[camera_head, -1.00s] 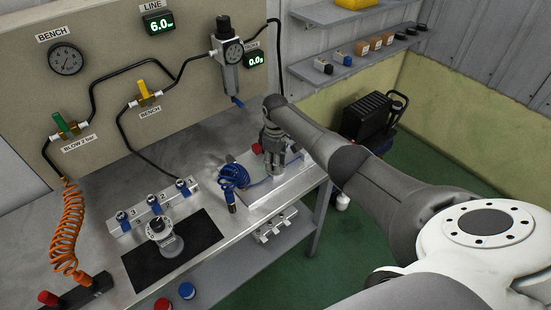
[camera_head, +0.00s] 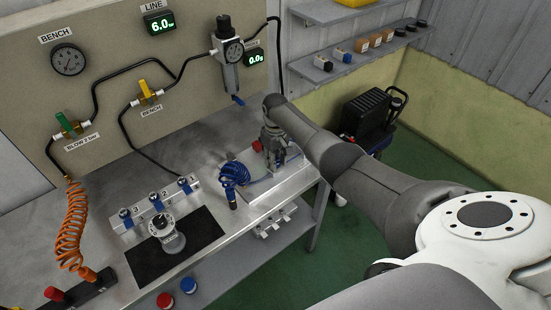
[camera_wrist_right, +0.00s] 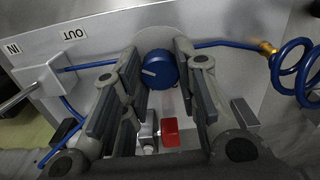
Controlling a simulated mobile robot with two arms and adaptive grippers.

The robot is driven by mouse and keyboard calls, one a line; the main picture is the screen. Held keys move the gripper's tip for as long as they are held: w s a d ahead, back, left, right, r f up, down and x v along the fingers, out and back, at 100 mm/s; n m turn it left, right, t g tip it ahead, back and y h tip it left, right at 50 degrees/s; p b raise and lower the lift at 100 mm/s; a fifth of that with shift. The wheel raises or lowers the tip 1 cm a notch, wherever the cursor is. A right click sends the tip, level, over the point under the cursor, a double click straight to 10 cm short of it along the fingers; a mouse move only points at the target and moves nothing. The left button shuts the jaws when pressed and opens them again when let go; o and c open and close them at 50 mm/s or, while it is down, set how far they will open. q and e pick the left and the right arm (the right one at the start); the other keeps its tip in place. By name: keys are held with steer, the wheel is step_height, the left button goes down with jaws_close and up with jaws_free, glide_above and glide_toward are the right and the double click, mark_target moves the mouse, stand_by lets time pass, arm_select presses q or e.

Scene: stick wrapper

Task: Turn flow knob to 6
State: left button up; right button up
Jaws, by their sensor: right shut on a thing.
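In the right wrist view, a round blue flow knob (camera_wrist_right: 158,70) with a white pointer line sits between the fingertips of my right gripper (camera_wrist_right: 160,58). The pointer line points to the left in that view. The fingers are shut on the knob from both sides. I cannot read any scale number around it. In the head view, my right gripper (camera_head: 273,160) reaches down to the light panel (camera_head: 262,195) at the bench's right end and hides the knob. A small digital display (camera_head: 255,58) near the regulator is too small to read surely. My left gripper is not in view.
A red part (camera_wrist_right: 169,131) lies near the gripper. A coiled blue hose (camera_head: 235,175) is left of the panel. A black mat (camera_head: 140,262) holds a round fitting (camera_head: 166,234). The LINE display (camera_head: 159,21) reads 6.0. A coiled orange hose (camera_head: 75,225) hangs at left.

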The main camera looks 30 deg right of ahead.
steer(key=shift+c, duration=0.2)
steer(key=o, duration=1.1)
steer(key=shift+c, duration=0.2)
step_height(320, 180, up, 12)
